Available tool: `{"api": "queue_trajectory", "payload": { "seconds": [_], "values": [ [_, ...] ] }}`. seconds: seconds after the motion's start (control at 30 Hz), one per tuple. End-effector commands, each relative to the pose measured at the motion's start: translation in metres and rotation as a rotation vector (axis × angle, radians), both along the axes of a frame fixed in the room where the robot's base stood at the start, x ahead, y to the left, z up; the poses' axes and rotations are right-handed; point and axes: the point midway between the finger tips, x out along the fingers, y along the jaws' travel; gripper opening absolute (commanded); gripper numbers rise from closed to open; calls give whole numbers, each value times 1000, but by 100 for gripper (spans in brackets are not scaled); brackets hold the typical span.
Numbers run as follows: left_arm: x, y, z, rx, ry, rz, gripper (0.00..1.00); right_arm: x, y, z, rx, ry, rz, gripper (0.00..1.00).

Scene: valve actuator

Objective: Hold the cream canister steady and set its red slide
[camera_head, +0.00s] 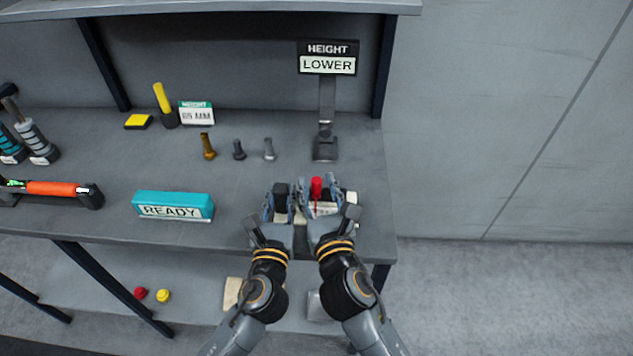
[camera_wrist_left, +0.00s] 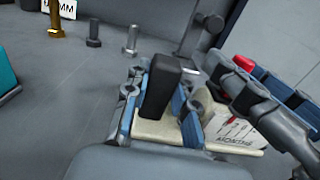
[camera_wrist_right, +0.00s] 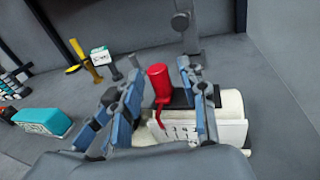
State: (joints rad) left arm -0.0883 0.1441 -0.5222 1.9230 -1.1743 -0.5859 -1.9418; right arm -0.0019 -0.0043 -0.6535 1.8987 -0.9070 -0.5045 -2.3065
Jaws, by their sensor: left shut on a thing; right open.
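The cream canister lies on the bench near its front right edge; its cream body shows in the right wrist view (camera_wrist_right: 232,108) and in the left wrist view (camera_wrist_left: 165,130). The red slide (camera_head: 316,187) stands up from its right part and also shows in the right wrist view (camera_wrist_right: 159,85). My left gripper (camera_head: 281,203) is shut on the canister's left part, around a black upright block (camera_wrist_left: 160,87). My right gripper (camera_head: 318,196) is open, with its fingers on either side of the red slide. Whether they touch it I cannot tell. The grippers hide much of the canister.
A sign reading HEIGHT LOWER (camera_head: 328,58) stands behind on a post. A teal READY block (camera_head: 173,205) lies to the left. Several bolts (camera_head: 239,150) stand behind, and an 85 MM card (camera_head: 196,113) stands farther back. The bench's right edge is close.

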Motion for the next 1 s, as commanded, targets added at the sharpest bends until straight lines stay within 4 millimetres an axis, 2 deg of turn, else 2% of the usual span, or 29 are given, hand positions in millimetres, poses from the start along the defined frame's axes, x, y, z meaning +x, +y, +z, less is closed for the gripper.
{"api": "queue_trajectory", "payload": {
  "seconds": [0.13,0.43,0.47,0.63,0.67,0.9,1.0],
  "values": [
    [0,0,1,-1,-2,0,0,10,3,1,3,0,1,42],
    [0,0,1,-1,-2,-1,0,13,4,0,2,1,1,42],
    [0,0,1,-1,-2,-1,0,13,4,0,2,1,1,38],
    [0,0,1,-1,-2,-1,0,12,4,0,2,1,1,3],
    [0,0,1,-1,-2,-1,0,12,4,0,2,1,1,0],
    [0,0,1,-1,-2,0,0,12,3,0,1,0,1,0],
    [0,0,1,-1,-2,0,0,13,-6,0,-3,-3,0,0]
  ]
}}
